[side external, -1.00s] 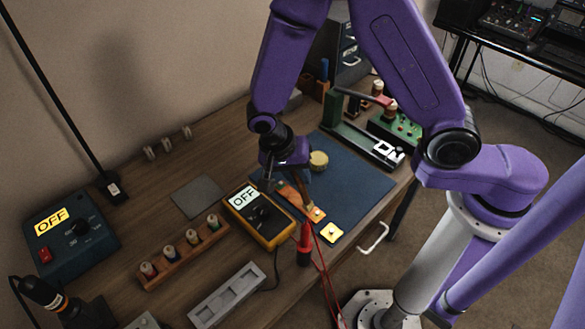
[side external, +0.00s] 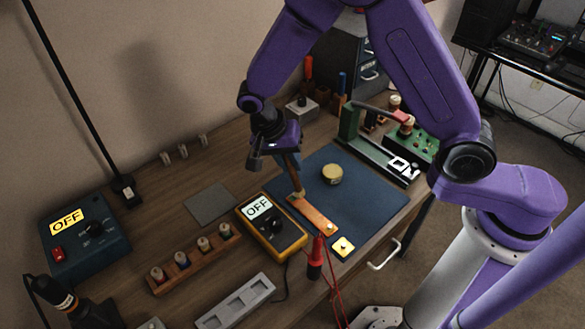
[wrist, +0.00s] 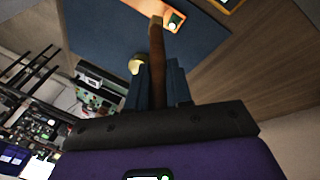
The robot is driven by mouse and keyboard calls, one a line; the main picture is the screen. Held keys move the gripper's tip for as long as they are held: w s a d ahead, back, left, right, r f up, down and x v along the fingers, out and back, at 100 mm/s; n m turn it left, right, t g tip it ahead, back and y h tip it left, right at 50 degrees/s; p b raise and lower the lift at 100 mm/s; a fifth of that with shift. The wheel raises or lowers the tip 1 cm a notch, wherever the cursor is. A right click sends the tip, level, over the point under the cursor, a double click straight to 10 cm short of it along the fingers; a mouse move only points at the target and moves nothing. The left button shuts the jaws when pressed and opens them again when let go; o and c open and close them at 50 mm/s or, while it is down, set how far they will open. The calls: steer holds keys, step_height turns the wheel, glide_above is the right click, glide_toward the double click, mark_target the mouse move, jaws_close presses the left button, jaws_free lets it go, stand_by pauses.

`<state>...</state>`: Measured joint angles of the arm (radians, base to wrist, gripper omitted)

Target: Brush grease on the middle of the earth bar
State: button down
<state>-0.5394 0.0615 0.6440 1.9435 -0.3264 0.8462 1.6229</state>
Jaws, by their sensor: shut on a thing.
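The earth bar is a flat copper-coloured strip (side external: 314,215) lying on the blue mat; part of it shows at the top of the wrist view (wrist: 147,7). My gripper (side external: 291,163) is shut on a brush with a brown handle (side external: 297,181), held pointing down. The brush also stands between my fingers in the wrist view (wrist: 157,52). Its lower end is at the bar's upper-left end in the side view, and I cannot tell whether it touches. A round tin (side external: 332,174), seemingly the grease, stands on the mat right of the brush.
A yellow multimeter (side external: 272,228) reading OFF lies left of the bar. The mat's right part (side external: 375,205) is clear.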

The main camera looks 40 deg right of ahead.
steer(key=shift+r, duration=2.75)
steer(key=shift+s, duration=0.1)
steer(key=shift+f, duration=0.1)
steer(key=shift+f, duration=3.6)
steer(key=shift+s+a+f, duration=0.1)
steer(key=shift+s+f, duration=0.1)
steer(key=shift+f, duration=0.15)
steer(key=shift+s, duration=3.55)
steer(key=shift+w+r, duration=0.1)
steer(key=shift+w, duration=3.75)
steer(key=shift+s+r, duration=0.1)
steer(key=shift+r, duration=3.85)
